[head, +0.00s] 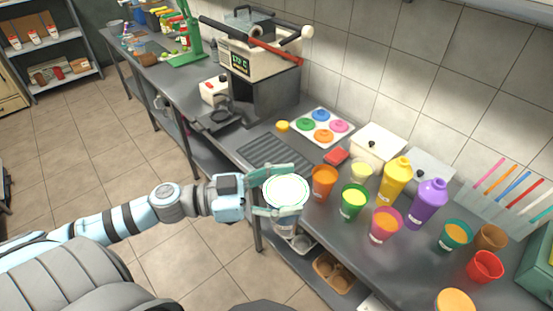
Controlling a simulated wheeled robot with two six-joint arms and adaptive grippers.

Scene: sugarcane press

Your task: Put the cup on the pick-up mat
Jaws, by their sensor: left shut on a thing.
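My left gripper (285,191) is shut on a cup (287,190) with a round white top and a thin green rim. One finger is on the far side of the cup and one on the near side. The cup appears over the front edge of the counter; its height above it is hard to tell. A dark ribbed mat (275,152) lies bare on the counter, beyond the cup and slightly left. No label shows that it is the pick-up mat. My right gripper is not in view.
An orange cup (323,182), a green cup (354,201) and a pink cup (385,224) stand right of the held cup. Yellow (396,182) and purple (427,203) bottles stand behind. A white tray with coloured discs (338,137) lies beyond the mat. A press (260,75) stands farther back.

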